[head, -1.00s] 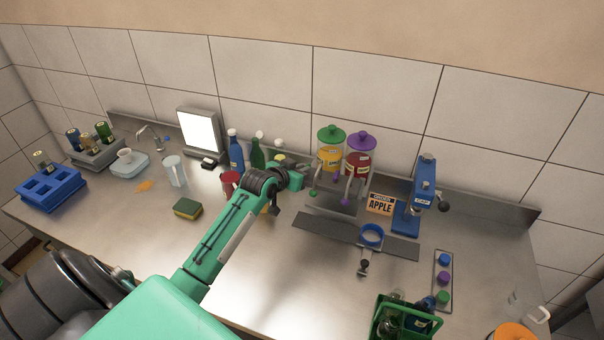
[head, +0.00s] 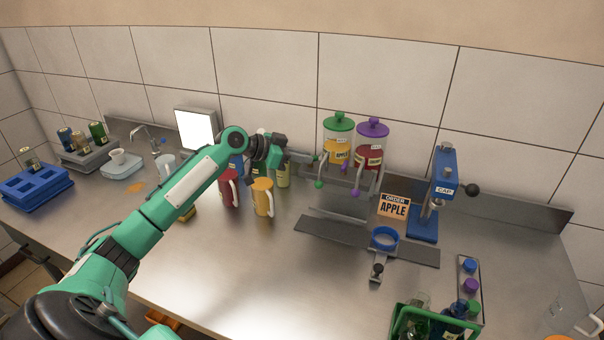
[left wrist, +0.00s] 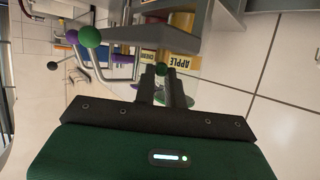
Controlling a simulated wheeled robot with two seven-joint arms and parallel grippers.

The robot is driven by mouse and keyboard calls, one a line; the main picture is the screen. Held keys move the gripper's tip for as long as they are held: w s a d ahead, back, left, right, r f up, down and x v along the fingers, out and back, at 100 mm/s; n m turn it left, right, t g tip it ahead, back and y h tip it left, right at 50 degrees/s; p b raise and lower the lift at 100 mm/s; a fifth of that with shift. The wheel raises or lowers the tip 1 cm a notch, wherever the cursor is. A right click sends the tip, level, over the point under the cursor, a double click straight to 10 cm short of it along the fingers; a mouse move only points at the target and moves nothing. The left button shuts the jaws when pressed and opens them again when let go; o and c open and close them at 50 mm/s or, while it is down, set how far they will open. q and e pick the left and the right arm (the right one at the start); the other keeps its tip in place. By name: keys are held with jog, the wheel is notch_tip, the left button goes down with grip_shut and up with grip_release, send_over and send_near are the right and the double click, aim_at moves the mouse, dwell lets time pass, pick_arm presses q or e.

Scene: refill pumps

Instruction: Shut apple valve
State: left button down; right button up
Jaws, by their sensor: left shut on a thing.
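The apple dispenser (head: 337,152) has a green lid and a yellow-orange filling. It stands left of the purple-lidded dispenser with red filling (head: 369,159). A bent metal tube with a green ball (head: 318,184) comes down at its front; this ball also shows large in the left wrist view (left wrist: 90,37). My left gripper (head: 312,158) reaches the dispenser's front from the left. My right gripper is not in view.
A yellow mug (head: 262,200) and a red mug (head: 228,190) stand below my left forearm. The order sign (head: 393,206) reads APPLE. A blue cap press (head: 443,190) and a blue ring (head: 385,238) are at the right. The front middle of the counter is clear.

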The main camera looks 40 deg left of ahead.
pick_arm(q)
jog(key=m+h+b, duration=0.1)
jog(key=m+g+b, duration=0.1)
jog(key=m+g+h+b, duration=0.1)
jog(key=b, duration=0.1)
jog(key=shift+w+a+f+h, duration=0.15)
jog(key=shift+w+a+h, duration=0.15)
jog(key=shift+w+m+g+b, duration=0.1)
jog(key=shift+m+g+b, duration=0.3)
jog(key=shift+g, duration=0.2)
jog(key=shift+w+a+m+g+h+b, duration=0.15)
jog(key=shift+m+g+h+b, duration=0.2)
jog(key=shift+m+g+h, duration=0.4)
jog(key=shift+w+m+g+h+b, duration=0.2)
jog(key=shift+m+g+h+b, duration=0.25)
jog(key=shift+m+g, duration=0.9)
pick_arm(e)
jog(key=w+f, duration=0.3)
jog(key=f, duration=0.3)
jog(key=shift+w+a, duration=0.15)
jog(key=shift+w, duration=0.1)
pick_arm(q)
jog(key=c, duration=1.5)
grip_release()
jog(key=shift+o, duration=0.2)
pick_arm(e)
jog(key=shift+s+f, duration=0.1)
